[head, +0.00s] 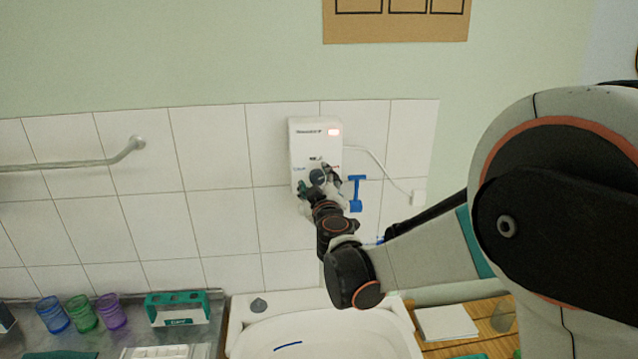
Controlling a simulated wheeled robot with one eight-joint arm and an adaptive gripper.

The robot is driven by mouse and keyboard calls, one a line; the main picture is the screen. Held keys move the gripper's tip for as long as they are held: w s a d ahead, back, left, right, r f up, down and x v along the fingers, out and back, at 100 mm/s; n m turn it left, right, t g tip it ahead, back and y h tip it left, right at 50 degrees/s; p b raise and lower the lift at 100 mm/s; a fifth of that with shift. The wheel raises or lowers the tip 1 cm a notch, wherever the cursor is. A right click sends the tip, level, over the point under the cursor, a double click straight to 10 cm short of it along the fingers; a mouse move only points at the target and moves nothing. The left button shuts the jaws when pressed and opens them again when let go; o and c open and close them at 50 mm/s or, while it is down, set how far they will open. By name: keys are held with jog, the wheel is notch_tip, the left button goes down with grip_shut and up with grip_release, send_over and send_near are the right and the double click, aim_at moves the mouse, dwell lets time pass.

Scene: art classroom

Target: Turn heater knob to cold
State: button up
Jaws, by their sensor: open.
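The heater (309,137) is a white box on the tiled wall, with a red lit indicator at its upper right. Its dark round knob (317,176) sits low on the front, between small blue lettering at left and a red mark at right. My gripper (319,178) is at the knob, with one dark finger on its left and one at its upper right. The jaws are open around the knob; I cannot tell whether they touch it. The gripper and wrist hide the lower part of the heater, and the knob's pointer direction is not clear.
A blue T-shaped tool (356,193) hangs close right of my wrist. A cable runs right to a wall socket (418,197). A white sink (315,335) lies below. Coloured cups (82,315) and a green holder (178,309) stand left. A metal rail (70,165) is on the left wall.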

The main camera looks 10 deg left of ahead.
jog(key=c, duration=1.1)
jog(key=shift+o, duration=0.2)
